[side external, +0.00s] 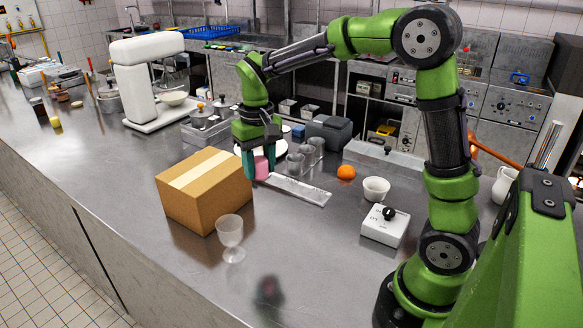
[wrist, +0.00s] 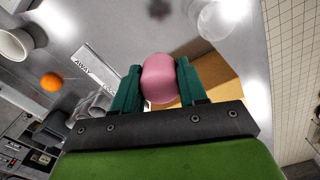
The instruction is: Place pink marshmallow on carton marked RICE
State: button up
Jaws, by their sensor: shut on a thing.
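The pink marshmallow (side external: 261,167) is held between the green fingers of my gripper (side external: 254,160). In the wrist view the marshmallow (wrist: 159,79) sits between both fingertips (wrist: 159,66), touching each. A brown cardboard carton (side external: 190,205) with a pale tape strip stands on the steel counter; no RICE marking is readable on it. My gripper is by the carton's far right corner in the side view. In the wrist view the carton (wrist: 222,78) lies partly behind the marshmallow and right finger. Their exact gap cannot be told.
A clear goblet (side external: 230,232) stands close in front of the carton. A flat metal strip (side external: 299,190), an orange (side external: 346,172), a white cup (side external: 376,188) and a white box with a black knob (side external: 384,227) are to the right. Glasses (side external: 305,155) stand behind. Counter left of the carton is clear.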

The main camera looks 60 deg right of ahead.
send_over(219, 175)
jog(key=shift+s+f, duration=0.1)
jog(key=shift+f, duration=2.4)
jog(key=shift+o, duration=1)
jog(key=shift+f, duration=0.15)
jog(key=o, duration=0.5)
jog(key=shift+c, duration=0.2)
